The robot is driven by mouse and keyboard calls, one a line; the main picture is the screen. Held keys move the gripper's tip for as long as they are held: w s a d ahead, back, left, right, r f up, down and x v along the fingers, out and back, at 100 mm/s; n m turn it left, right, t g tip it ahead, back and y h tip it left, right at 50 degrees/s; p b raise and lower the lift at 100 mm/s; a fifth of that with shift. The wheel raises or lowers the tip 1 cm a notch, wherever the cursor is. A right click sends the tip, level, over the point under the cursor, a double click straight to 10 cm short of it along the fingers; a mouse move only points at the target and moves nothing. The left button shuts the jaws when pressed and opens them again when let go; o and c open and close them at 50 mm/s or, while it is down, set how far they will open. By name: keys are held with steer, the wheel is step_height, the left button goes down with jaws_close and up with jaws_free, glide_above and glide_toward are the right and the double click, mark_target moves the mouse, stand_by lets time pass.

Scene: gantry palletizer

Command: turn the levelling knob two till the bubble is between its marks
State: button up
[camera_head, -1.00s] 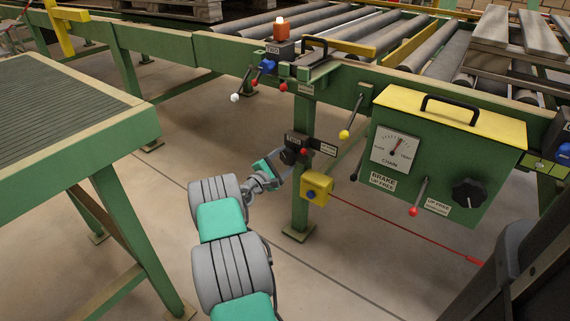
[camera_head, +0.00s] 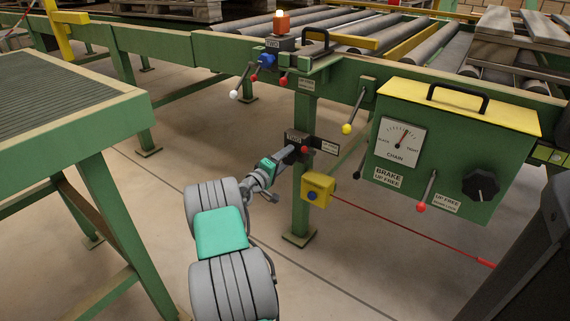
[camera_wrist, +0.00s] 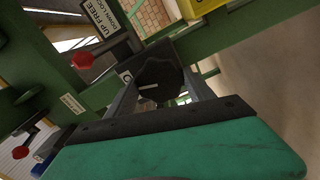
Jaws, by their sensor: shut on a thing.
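The levelling knob is a black, lobed knob with a pale pointer line (camera_wrist: 158,82), in the middle of the wrist view.
A red-tipped lever (camera_wrist: 83,60) with an UP FREE label is close beside the knob. A yellow box (camera_head: 318,188) is on the leg just below. The green brake cabinet (camera_head: 450,150) stands to the right, a green table (camera_head: 110,110) to the left.

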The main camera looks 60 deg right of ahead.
steer(key=shift+m+b, duration=0.95)
steer(key=shift+m, duration=1.25)
steer(key=o, duration=1.4)
steer(key=shift+c, duration=0.2)
steer(key=w+a+p, duration=0.1)
steer(key=a+p, duration=0.1)
steer(key=a, duration=0.5)
steer(key=shift+a+p, duration=0.35)
steer(key=shift+p, duration=0.05)
steer(key=shift+w+a, duration=0.15)
